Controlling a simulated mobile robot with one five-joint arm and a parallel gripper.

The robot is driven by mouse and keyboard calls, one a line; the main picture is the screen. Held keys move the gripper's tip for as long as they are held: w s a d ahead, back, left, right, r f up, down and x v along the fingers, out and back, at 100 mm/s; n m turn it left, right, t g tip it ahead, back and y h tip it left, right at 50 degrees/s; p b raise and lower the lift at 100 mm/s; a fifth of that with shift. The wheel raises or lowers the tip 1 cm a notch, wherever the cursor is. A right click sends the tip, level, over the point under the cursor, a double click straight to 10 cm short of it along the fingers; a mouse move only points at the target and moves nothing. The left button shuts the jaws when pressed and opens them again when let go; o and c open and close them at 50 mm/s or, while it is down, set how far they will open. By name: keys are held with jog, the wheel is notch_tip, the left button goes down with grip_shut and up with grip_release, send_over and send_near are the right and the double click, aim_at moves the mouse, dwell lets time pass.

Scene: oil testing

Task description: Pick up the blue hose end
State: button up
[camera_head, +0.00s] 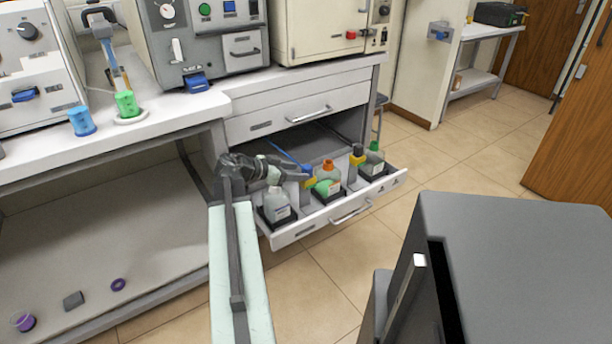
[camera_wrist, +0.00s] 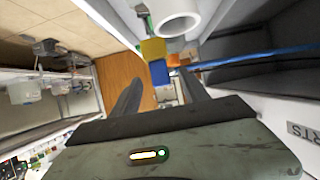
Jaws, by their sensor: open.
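The blue hose end (camera_head: 306,169) sits beside a yellow piece (camera_head: 311,183) among the bottles in the open drawer. A thin blue hose (camera_head: 285,153) shows behind it. In the wrist view the blue hose end (camera_wrist: 159,72) appears in line with the gap between my gripper's fingertips (camera_wrist: 161,80), just below the yellow piece (camera_wrist: 153,50). The blue hose (camera_wrist: 255,54) runs to the right there. My gripper (camera_head: 293,174) is open, reaching over the drawer from the left. I cannot tell whether the fingers are beside the hose end or still short of it.
The drawer (camera_head: 308,234) holds a white bottle (camera_head: 276,203), an orange-capped bottle (camera_head: 327,178) and a green-capped bottle (camera_head: 374,159). A white cylindrical thing (camera_wrist: 176,18) is close above the hose end in the wrist view. The counter (camera_head: 150,130) stands at left.

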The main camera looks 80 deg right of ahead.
jog(key=b+x, duration=0.1)
jog(key=x, duration=0.4)
jog(key=shift+s+d+r+b, duration=0.1)
jog(key=shift+r+b, duration=0.1)
jog(key=shift+b, duration=0.15)
grip_shut()
jog(key=shift+r, duration=0.1)
notch_tip(320, 180, up, 10)
jog(key=p, duration=1)
jog(key=shift+r, duration=0.1)
jog(key=shift+s+a+m, duration=0.2)
jog(key=shift+a+m, duration=0.1)
jog(key=shift+a, duration=0.05)
jog(key=w+a+y, duration=0.1)
jog(key=w+a, duration=0.2)
jog(key=h, duration=0.1)
send_near(304, 170)
jog(key=w+r, duration=0.1)
jog(key=d+r, duration=0.1)
jog(key=r, duration=0.1)
jog(key=w+d+r, duration=0.1)
jog(key=shift+w+d+r, duration=0.1)
jog(key=shift+w+r, duration=0.1)
jog(key=shift+w, duration=0.1)
